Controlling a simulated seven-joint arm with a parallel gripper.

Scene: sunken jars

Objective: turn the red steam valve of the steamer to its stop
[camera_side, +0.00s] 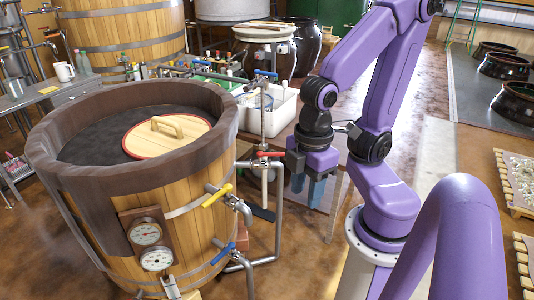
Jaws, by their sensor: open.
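The steamer is a large wooden tub (95,215) at the left with a dark rim and a round wooden lid on top. The red steam valve (270,154) shows as a short red lever on the grey pipework at the tub's right side, lying roughly level in the picture. My gripper (307,195) points down just right of the red lever, its two blue fingers apart and nothing seen between them. In the picture the fingers hang lower than the lever. The dark gripper body is close to the lever's right end; I cannot tell whether they touch.
A yellow valve lever (217,195) and a blue one (223,253) sit lower on the same side of the tub. Pressure gauges (147,234) face the front. White bins (268,112) stand behind the pipes. Dark jars (505,65) are sunk at the far right.

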